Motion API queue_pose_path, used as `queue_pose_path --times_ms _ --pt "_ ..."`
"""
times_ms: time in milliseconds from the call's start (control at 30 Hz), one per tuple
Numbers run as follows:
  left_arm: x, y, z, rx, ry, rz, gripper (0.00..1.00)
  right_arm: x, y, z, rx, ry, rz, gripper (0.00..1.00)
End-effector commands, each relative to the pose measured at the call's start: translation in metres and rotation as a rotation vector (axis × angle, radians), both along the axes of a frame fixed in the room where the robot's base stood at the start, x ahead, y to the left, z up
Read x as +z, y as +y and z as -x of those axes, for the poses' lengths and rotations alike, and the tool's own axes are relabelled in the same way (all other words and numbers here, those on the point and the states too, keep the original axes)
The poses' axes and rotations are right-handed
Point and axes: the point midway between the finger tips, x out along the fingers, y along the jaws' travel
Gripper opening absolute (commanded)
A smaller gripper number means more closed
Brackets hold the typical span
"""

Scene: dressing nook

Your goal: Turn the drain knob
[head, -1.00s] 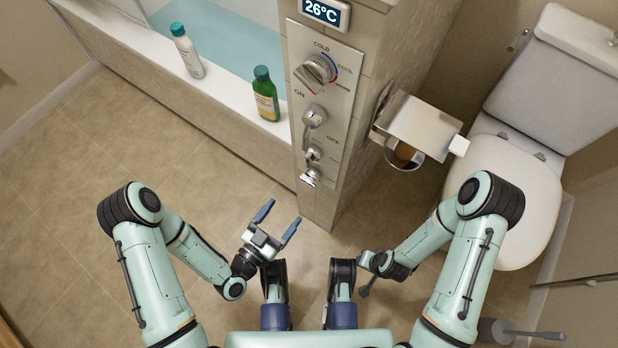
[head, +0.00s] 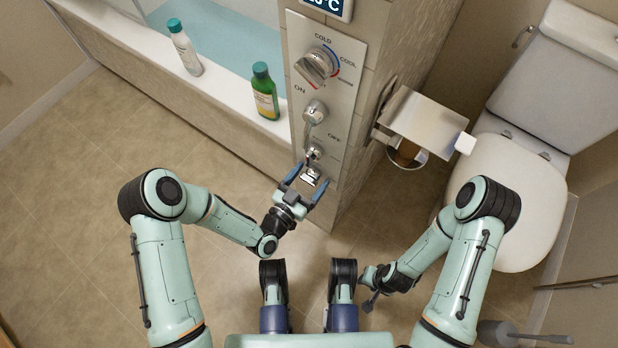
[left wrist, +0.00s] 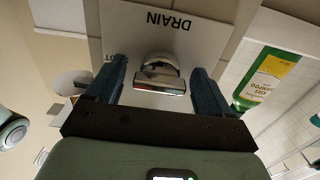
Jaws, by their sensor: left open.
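The drain knob (head: 311,177) is a small chrome knob at the bottom of the pale control panel (head: 345,75) in the head view. In the left wrist view the knob (left wrist: 160,78) shows under the word DRAIN. My left gripper (head: 313,180) is open in front of the panel's lower end. In the left wrist view its two blue fingers (left wrist: 158,82) stand on either side of the knob, with visible gaps on both sides. My right gripper (head: 372,288) hangs low near my base; its jaws are too small to judge.
Above the drain knob are a smaller knob (head: 314,152), a lever (head: 315,112) and the temperature dial (head: 315,67). A green bottle (head: 265,95) and a white bottle (head: 186,50) stand on the tub rim. A paper holder (head: 422,122) and toilet (head: 520,185) are right.

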Motion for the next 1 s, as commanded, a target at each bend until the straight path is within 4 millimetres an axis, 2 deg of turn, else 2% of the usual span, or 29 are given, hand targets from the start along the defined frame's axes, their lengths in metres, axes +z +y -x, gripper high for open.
queue_pose_path --times_ms 133,300,667,1000 --pt "0.0002 0.0000 0.0002 0.000 0.000 0.000 0.81 0.0001 0.0001 0.0000 0.000 0.000 0.000 0.38" --pt "0.0001 0.0002 0.0003 0.000 0.000 0.000 0.26 0.0001 0.0002 -0.0002 0.001 -0.001 -0.001 0.38" --pt "-0.0004 0.0007 0.0005 0.001 0.027 0.035 0.25 0.0007 0.0003 -0.0011 0.001 -0.004 0.000 0.38" --pt "-0.0009 0.0009 0.0008 0.001 0.160 0.217 0.25 0.0034 0.0008 -0.0051 0.002 -0.016 0.000 0.38"
